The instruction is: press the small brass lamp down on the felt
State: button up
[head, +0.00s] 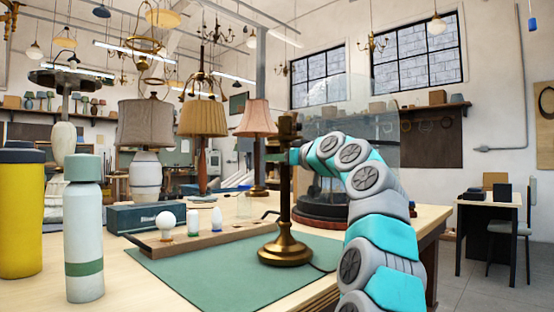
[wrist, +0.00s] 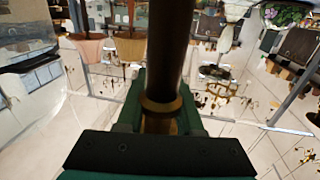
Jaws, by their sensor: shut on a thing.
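The small brass lamp (head: 285,205) is upright, with a dark stem and a round, stepped brass base over the right part of the green felt (head: 215,280). Its base looks level and appears to rest on the felt, but I cannot tell how firmly. A dark cord runs from the base to the right. My gripper (head: 285,156) is shut on the lamp's upper stem, coming in from the right. In the wrist view the green fingers (wrist: 160,103) close on either side of the stem (wrist: 170,50), beside a brass collar. The base is not visible there.
A wooden tray (head: 158,251) with several bulbs lies behind the felt, near a blue-grey box (head: 120,219). A pale bottle (head: 84,235) and yellow bottle (head: 20,220) stand at left. Shaded lamps stand behind. A glass dome (head: 375,120) is behind my arm. The front felt is clear.

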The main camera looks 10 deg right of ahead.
grip_shut()
dwell(0.4)
jog(key=shift+o, duration=1.1)
grip_release()
grip_shut()
jog(key=shift+f, duration=0.45)
dwell(1.3)
jog(key=shift+r, duration=0.2)
dwell(0.4)
